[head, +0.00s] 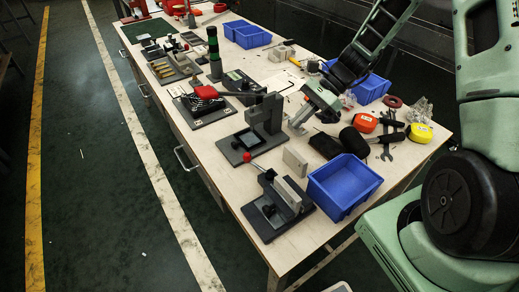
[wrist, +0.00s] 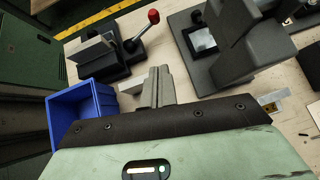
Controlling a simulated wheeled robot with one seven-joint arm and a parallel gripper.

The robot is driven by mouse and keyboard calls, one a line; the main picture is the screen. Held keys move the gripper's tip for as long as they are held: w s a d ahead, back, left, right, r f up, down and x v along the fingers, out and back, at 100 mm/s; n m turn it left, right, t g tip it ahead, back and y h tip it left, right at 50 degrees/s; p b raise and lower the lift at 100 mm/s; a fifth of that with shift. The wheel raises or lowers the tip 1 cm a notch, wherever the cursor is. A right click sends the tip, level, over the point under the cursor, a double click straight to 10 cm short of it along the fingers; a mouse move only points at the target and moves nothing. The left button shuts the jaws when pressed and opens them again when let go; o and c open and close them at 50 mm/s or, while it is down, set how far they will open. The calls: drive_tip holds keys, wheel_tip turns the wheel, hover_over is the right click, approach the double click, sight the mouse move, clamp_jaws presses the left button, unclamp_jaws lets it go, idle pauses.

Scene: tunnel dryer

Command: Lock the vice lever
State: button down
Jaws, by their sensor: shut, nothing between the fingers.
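The vice (head: 288,192) is a dark grey fixture with a light jaw block, near the table's front corner. Its lever (head: 259,167) ends in a red knob (head: 247,156) and slants up away from the base. In the wrist view the vice (wrist: 104,60) is at upper left, and its lever (wrist: 141,34) leans up to the right with the red knob (wrist: 153,16) at its tip. My gripper (head: 295,124) is shut and empty above the table, behind the vice and apart from the lever. Its fingers (wrist: 158,88) also show shut in the wrist view.
A blue bin (head: 343,203) stands right of the vice, with a pale block (head: 295,162) behind the vice. A tall dark grey fixture (head: 265,115) stands close left of my gripper. Tape measures (head: 365,122) and wrenches (head: 386,137) lie to the right.

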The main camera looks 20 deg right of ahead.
drive_tip(key=x, duration=0.9)
drive_tip(key=shift+s+a, duration=0.1)
drive_tip(key=a+p, duration=0.1)
drive_tip(key=a, duration=0.2)
drive_tip(key=shift+a+f, duration=0.15)
drive_tip(key=shift+a, duration=0.65)
